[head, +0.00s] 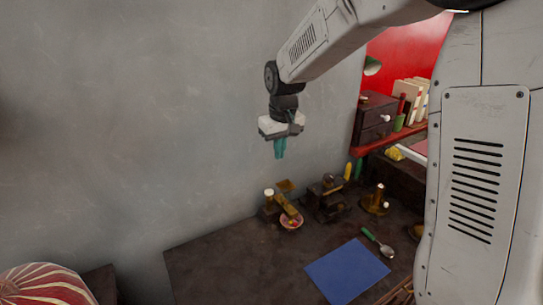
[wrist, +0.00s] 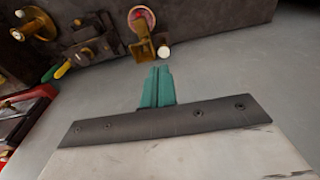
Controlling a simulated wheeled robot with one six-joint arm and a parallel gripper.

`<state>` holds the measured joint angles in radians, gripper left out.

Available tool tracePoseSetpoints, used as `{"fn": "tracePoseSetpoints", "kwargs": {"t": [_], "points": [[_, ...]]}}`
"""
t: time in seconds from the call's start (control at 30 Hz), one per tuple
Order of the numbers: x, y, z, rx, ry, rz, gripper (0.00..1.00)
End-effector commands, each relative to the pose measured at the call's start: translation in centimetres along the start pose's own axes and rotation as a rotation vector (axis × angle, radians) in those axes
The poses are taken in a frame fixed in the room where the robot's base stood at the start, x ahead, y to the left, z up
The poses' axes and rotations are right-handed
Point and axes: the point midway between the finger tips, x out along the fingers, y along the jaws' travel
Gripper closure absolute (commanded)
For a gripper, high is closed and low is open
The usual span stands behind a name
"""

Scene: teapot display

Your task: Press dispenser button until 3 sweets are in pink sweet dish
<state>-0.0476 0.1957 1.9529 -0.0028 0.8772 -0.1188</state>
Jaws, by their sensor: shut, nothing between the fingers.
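The brass dispenser (head: 284,201) stands at the back of the dark table, with a sloping chute leading down to the front. A pale round knob, likely its button (head: 268,192), tops a short post at its left; it also shows in the wrist view (wrist: 164,51). The pink sweet dish (head: 291,224) sits at the chute's lower end and shows at the top of the wrist view (wrist: 148,14). Something reddish is in it, too small to count. My gripper (head: 279,156) has teal fingers, shut and empty, pointing down well above the dispenser; its fingers also show in the wrist view (wrist: 157,72).
A dark brass device (head: 328,198) stands close right of the dispenser, and a brass stand (head: 376,200) further right. A blue mat (head: 347,271) and a spoon (head: 378,243) lie in front. A grey wall (head: 150,120) rises behind. The table's front left is clear.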

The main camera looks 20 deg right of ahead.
Motion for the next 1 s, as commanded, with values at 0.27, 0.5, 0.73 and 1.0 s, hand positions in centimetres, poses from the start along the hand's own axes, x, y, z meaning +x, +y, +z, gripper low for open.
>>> {"fn": "tracePoseSetpoints", "kwargs": {"t": [0.27,0.5,0.73,1.0], "points": [[-8.6,-0.6,12.3,0.063,0.007,0.003,1.00],[-11.5,-1.7,23.4,0.116,0.005,0.005,1.00],[-11.4,-2.6,30.9,0.155,0.002,0.006,1.00],[-10.9,-3.1,33.5,0.170,-0.002,0.007,1.00]]}}
